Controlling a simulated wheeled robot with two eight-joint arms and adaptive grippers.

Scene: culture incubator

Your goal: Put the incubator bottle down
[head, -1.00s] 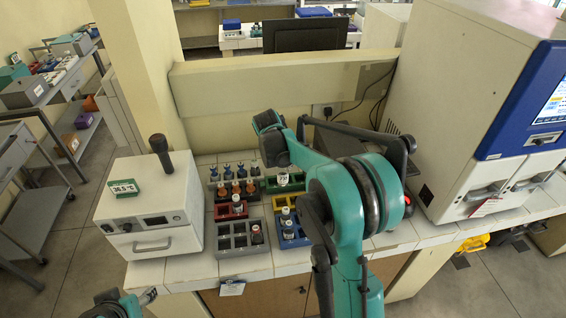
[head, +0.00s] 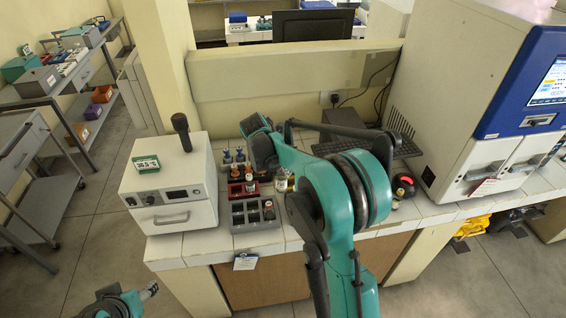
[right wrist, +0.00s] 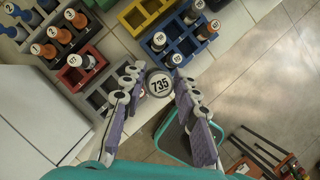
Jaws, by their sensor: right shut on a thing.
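In the right wrist view my right gripper (right wrist: 158,88) is shut on a bottle with a round white cap marked 735 (right wrist: 159,83). I see the bottle from above, so its body and the gap beneath it are hidden. A dark grey rack (right wrist: 98,102) is left of the bottle, and a blue rack (right wrist: 181,43) is above and right of it. In the head view my right arm covers part of the racks, and its fingertips are not clear. My left gripper (head: 150,290) is at the lower left, away from the bench; its opening is too small to judge.
A white incubator (head: 169,190) reading 36.5 °C stands at the bench's left end. A red rack (head: 243,191) with bottles is right of it. A large white and blue machine (head: 470,110) stands at the right. The tiled bench edge (head: 400,222) is clear in front.

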